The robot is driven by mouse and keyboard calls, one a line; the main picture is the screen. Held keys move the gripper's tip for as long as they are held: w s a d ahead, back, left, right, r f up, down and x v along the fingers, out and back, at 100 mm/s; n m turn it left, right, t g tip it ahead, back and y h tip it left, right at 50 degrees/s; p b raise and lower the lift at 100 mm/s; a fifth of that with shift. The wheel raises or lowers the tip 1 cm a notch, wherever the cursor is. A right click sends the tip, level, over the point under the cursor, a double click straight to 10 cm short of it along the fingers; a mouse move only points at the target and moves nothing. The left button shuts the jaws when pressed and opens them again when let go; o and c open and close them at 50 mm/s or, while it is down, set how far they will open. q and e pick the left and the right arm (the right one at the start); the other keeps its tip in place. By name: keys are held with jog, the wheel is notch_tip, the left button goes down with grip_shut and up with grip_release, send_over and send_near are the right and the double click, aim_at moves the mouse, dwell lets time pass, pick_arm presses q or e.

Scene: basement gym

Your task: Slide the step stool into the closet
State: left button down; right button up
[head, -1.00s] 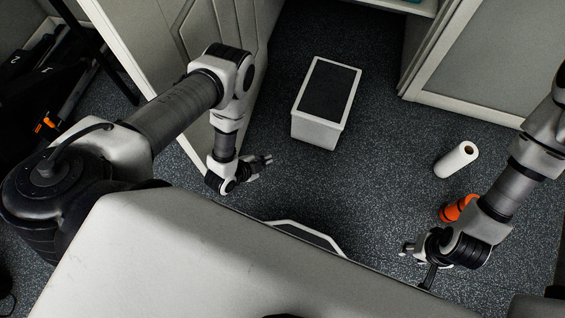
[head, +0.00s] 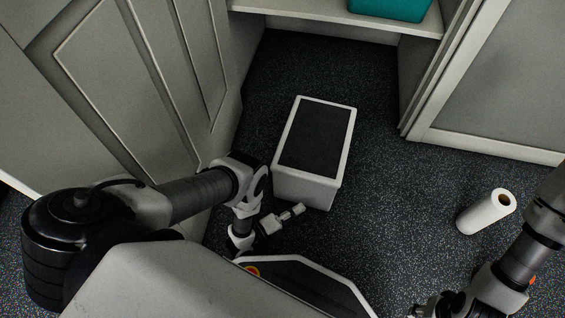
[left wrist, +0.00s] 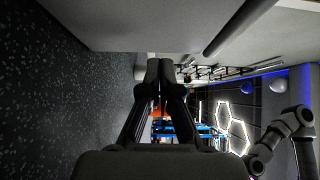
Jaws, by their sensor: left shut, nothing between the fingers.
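The step stool (head: 315,141), a white box with a dark top panel, stands upright on the dark speckled floor in the head view. The closet (head: 325,24) opens behind it, with a white shelf across the top of the view. My left gripper (head: 297,210) is shut and empty, low in front of the stool's near face. Whether it touches the stool I cannot tell. Its closed fingers show in the left wrist view (left wrist: 160,75), below a pale surface. My right gripper (head: 422,308) is at the bottom edge, partly cut off; its jaws are unclear.
A panelled door (head: 130,90) stands open at the left, and a wall panel (head: 500,80) bounds the closet at the right. A teal bin (head: 390,8) sits on the shelf. A white paper roll (head: 486,212) lies on the floor at right. Floor beyond the stool is clear.

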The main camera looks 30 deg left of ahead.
aim_at(309, 192)
pick_arm(q)
jog(key=w, duration=0.1)
jog(key=w+b, duration=0.1)
jog(key=w, duration=0.1)
jog(key=shift+a+f, duration=0.2)
jog(key=shift+a, duration=0.1)
jog(key=shift+w+a+r, duration=0.15)
jog(key=shift+w+r, duration=0.05)
jog(key=shift+w, duration=0.3)
jog(key=shift+w, duration=0.1)
